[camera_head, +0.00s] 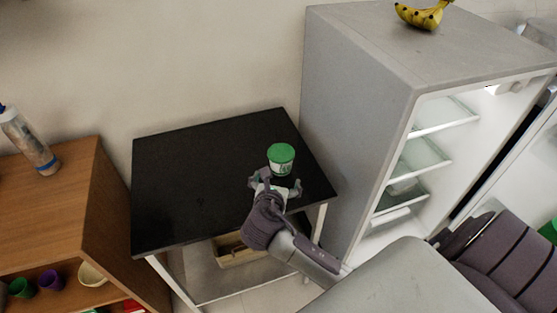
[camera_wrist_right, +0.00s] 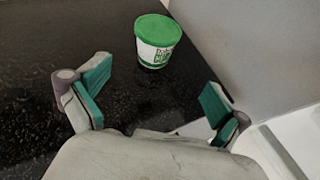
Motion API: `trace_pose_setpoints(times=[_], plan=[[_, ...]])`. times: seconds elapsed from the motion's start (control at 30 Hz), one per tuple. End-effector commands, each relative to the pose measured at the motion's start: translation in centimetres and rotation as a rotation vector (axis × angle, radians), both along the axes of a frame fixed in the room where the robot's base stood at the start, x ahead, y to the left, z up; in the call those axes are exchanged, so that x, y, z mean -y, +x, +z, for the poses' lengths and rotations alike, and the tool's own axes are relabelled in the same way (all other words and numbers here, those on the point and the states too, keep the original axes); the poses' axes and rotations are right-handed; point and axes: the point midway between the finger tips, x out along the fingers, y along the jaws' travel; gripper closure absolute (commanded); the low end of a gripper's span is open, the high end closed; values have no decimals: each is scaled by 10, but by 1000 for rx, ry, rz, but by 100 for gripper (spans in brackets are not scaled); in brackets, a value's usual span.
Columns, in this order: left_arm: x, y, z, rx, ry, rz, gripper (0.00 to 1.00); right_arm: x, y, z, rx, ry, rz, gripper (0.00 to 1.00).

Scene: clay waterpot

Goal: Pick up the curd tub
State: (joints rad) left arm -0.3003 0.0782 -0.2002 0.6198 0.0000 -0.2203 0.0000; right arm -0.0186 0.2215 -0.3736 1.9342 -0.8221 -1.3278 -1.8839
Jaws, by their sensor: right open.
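The curd tub (camera_head: 281,159) is a small white tub with a green lid, upright on the black table top (camera_head: 190,180) near its right side. In the right wrist view the tub (camera_wrist_right: 157,42) stands beyond the fingertips, roughly between the two fingers' lines. My right gripper (camera_head: 274,186) is open and empty, just in front of the tub on the near side. Its teal finger pads show wide apart in the wrist view (camera_wrist_right: 153,95). I see no contact with the tub. My left gripper is not in view.
A grey fridge (camera_head: 350,130) with its door open stands close to the table's right, with bananas (camera_head: 422,15) on top. A wooden cabinet (camera_head: 60,215) with a bottle (camera_head: 28,141) stands at left. A basket (camera_head: 236,252) sits below the table. The table's left half is clear.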

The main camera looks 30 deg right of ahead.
Motion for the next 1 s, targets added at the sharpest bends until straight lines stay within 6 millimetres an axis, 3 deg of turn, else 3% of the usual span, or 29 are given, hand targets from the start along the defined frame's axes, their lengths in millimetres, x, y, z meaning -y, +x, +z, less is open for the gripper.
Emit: trace_pose_setpoints(times=[0.13,0.5,0.77,1.0], plan=[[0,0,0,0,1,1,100,5,13,7,-30,-104,39,0],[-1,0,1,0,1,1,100,46,59,-18,-32,-106,39,0],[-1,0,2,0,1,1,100,58,74,-25,-30,-102,39,0],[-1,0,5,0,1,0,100,78,101,-35,-33,-103,39,0]])
